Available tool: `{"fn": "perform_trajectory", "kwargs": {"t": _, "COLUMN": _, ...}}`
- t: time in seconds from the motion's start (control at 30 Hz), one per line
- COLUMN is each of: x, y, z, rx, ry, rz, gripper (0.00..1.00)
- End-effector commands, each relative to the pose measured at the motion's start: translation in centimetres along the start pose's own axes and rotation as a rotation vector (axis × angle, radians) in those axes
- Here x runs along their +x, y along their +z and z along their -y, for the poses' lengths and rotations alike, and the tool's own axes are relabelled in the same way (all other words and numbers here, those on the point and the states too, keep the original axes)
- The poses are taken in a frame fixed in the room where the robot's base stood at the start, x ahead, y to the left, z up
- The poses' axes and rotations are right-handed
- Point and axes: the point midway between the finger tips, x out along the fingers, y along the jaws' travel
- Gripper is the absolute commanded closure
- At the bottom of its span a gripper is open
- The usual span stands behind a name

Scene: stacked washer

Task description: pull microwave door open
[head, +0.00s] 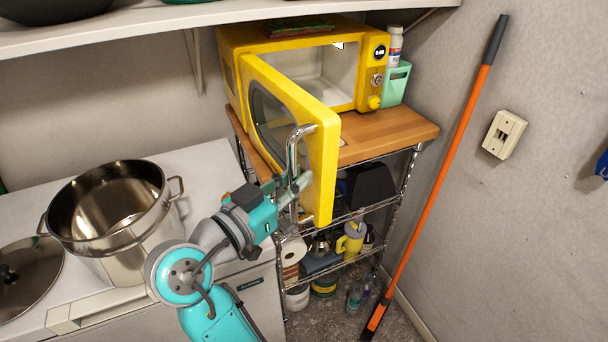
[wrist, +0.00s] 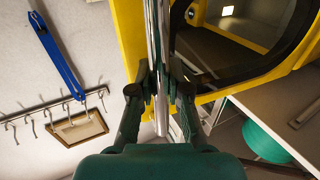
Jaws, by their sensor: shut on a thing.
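The yellow microwave (head: 300,62) stands on the wooden top of a wire rack in the head view. Its door (head: 322,165) is swung wide open toward me, and the pale cavity shows behind it. A chrome bar handle (head: 293,150) runs down the front of the door. My gripper (head: 293,186) is at the lower part of this handle. In the wrist view, the fingers of my gripper (wrist: 160,88) are closed on both sides of the chrome handle (wrist: 157,45). The yellow door (wrist: 130,25) with its dark window is right behind it.
A steel pot (head: 110,215) and a lid (head: 25,275) are on the white counter at left. A shelf (head: 160,18) hangs above. A green holder with a bottle (head: 395,80) stands beside the microwave. An orange pole (head: 440,170) leans on the right wall.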

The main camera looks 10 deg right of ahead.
Motion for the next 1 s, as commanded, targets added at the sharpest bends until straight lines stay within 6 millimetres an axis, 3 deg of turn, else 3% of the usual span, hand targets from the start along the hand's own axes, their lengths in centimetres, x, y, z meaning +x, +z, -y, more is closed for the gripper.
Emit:
{"fn": "perform_trajectory", "kwargs": {"t": 0.33, "x": -0.1, "y": 0.2, "z": -0.2, "rx": -0.003, "ry": 0.007, "rz": 0.005, "gripper": 1.00}}
{"fn": "perform_trajectory", "kwargs": {"t": 0.37, "x": -0.1, "y": 0.2, "z": -0.2, "rx": -0.003, "ry": 0.007, "rz": 0.005, "gripper": 0.82}}
{"fn": "perform_trajectory", "kwargs": {"t": 0.47, "x": -0.1, "y": 0.2, "z": -0.2, "rx": -0.002, "ry": 0.006, "rz": 0.004, "gripper": 0.58}}
{"fn": "perform_trajectory", "kwargs": {"t": 0.8, "x": -0.2, "y": 0.1, "z": -0.1, "rx": -0.001, "ry": 0.002, "rz": 0.003, "gripper": 0.58}}
{"fn": "perform_trajectory", "kwargs": {"t": 1.0, "x": -2.5, "y": 0.1, "z": 0.0, "rx": -0.001, "ry": -0.001, "rz": 0.002, "gripper": 0.58}}
